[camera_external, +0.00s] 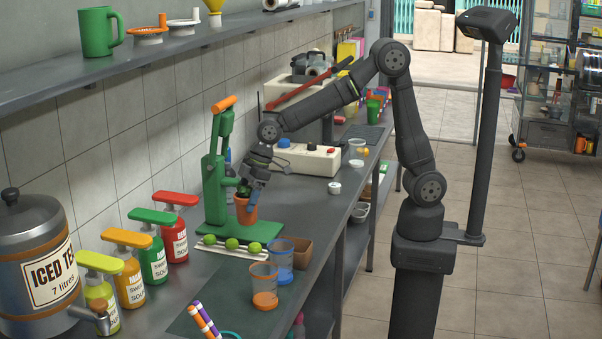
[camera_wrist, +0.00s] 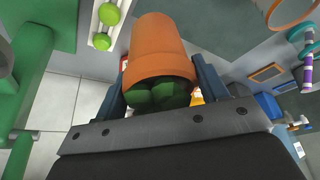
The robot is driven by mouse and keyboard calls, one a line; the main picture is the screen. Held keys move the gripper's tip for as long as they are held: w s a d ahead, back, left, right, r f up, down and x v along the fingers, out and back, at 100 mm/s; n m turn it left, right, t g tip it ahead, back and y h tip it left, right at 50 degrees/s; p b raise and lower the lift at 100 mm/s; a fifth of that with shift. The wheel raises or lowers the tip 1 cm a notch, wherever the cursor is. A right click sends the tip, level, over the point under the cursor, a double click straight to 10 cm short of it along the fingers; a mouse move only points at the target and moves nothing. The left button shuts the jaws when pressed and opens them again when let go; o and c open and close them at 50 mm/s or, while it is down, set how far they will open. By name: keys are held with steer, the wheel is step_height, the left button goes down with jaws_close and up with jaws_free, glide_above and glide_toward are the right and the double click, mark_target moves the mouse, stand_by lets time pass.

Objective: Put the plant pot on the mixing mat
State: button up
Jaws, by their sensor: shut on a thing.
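The plant pot (camera_external: 246,213) is terracotta orange with a dark green plant. My gripper (camera_external: 249,192) is shut on it in front of the green press. In the wrist view the pot (camera_wrist: 158,48) sits between the two fingers of my gripper (camera_wrist: 160,82), with the green plant toward the palm. I cannot tell whether its bottom touches the press base. A flat dark green mat (camera_external: 218,311) lies on the near part of the counter, with cups on it; another dark mat (camera_external: 366,132) lies farther back. Neither is labelled.
The green press (camera_external: 213,170) with an orange handle stands left of the pot.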

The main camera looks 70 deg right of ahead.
steer(key=f, duration=0.1)
steer(key=a+f, duration=0.1)
steer(key=f, duration=0.1)
steer(key=shift+f, duration=0.3)
steer(key=shift+s+a+f, duration=0.2)
steer(key=shift+a+f, duration=1.55)
steer(key=shift+s+a+f, duration=0.2)
steer(key=shift+a+f, duration=1.5)
steer(key=shift+a, duration=0.1)
steer(key=shift+s+a+f, duration=0.2)
steer(key=shift+a+f, duration=1.55)
steer(key=shift+f, duration=0.15)
steer(key=o, duration=1.2)
steer(key=v, duration=1.2)
